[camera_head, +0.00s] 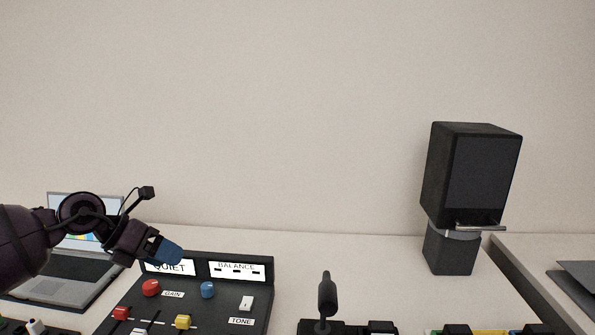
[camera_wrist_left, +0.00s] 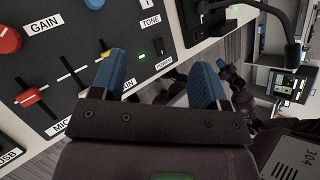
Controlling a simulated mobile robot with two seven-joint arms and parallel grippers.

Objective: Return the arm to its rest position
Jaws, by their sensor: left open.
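My left arm comes in from the left in the head view. Its left gripper (camera_head: 168,251) has blue fingertips and hangs above the upper left part of the black control panel (camera_head: 262,303). In the left wrist view the left gripper (camera_wrist_left: 158,82) shows two blue fingers spread apart with nothing between them. The same panel (camera_wrist_left: 70,58) lies beyond them, with GAIN and TONE labels, a yellow slider and a green light near the POWER label.
A silver laptop (camera_head: 60,290) stands behind my left arm. A black speaker (camera_head: 478,170) stands on the right of the white desk (camera_head: 350,262). A black stalk-like device (camera_head: 327,294) rises at front centre.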

